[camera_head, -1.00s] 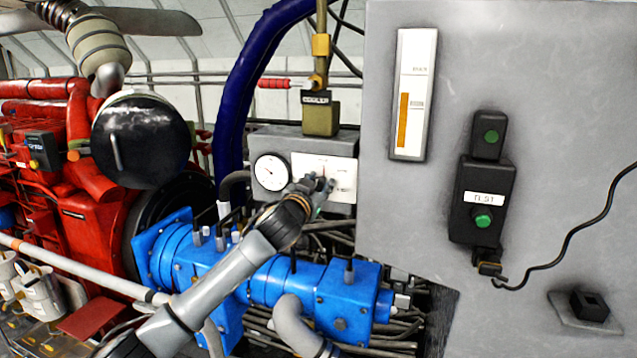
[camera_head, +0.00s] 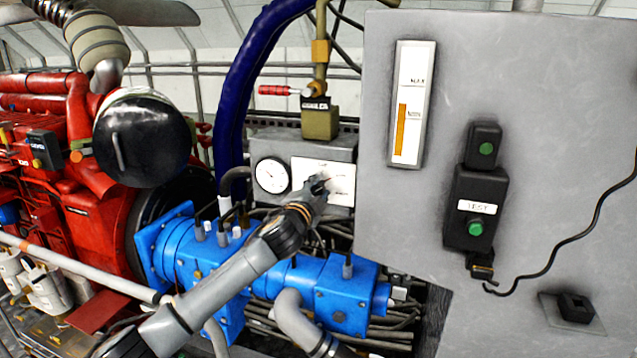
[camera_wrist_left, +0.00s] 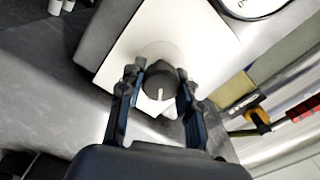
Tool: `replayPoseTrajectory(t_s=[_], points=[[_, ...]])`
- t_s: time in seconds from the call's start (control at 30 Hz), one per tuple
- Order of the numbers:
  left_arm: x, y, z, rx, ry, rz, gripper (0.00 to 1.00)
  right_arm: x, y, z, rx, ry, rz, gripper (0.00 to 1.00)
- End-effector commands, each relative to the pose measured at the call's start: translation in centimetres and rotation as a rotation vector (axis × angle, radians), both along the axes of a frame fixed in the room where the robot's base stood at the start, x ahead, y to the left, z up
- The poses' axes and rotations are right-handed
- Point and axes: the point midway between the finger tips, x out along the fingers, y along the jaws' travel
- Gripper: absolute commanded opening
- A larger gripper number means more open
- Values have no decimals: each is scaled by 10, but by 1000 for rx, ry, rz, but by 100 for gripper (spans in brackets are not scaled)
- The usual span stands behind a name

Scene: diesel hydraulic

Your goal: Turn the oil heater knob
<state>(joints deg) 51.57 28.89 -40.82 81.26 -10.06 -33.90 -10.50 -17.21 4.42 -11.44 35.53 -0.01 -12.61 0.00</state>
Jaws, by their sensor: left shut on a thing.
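The oil heater knob (camera_wrist_left: 160,88) is a dark round knob with a pale pointer line on a white plate (camera_wrist_left: 205,42). In the left wrist view it sits between the two fingers of my left gripper (camera_wrist_left: 157,92), which is shut on it. The pointer line points toward the gripper's palm in that view. In the head view, my left gripper (camera_head: 318,185) is at the white plate (camera_head: 310,170) on the grey box and hides the knob.
A round gauge (camera_head: 271,175) is left of the plate. The large grey cabinet (camera_head: 400,220) stands close to the right. A blue pump (camera_head: 275,285) lies under my arm, and a blue hose (camera_head: 240,90) rises behind. A red-handled valve (camera_head: 280,90) is above.

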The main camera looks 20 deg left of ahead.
Motion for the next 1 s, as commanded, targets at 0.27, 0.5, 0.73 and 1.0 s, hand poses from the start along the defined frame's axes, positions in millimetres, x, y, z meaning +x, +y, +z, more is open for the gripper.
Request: replayPoseTrajectory(t_s=[0.27,0.5,0.73,1.0], points=[[0,0,1,263,-6,0,2,0,-2,19,-2,0,1,0],[0,0,0,490,-14,-1,2,0,-3,33,-3,0,2,0],[0,0,-1,708,-21,-1,2,0,-3,46,-4,0,2,0],[0,0,-3,929,-28,0,2,0,-3,56,-4,-1,2,0]])
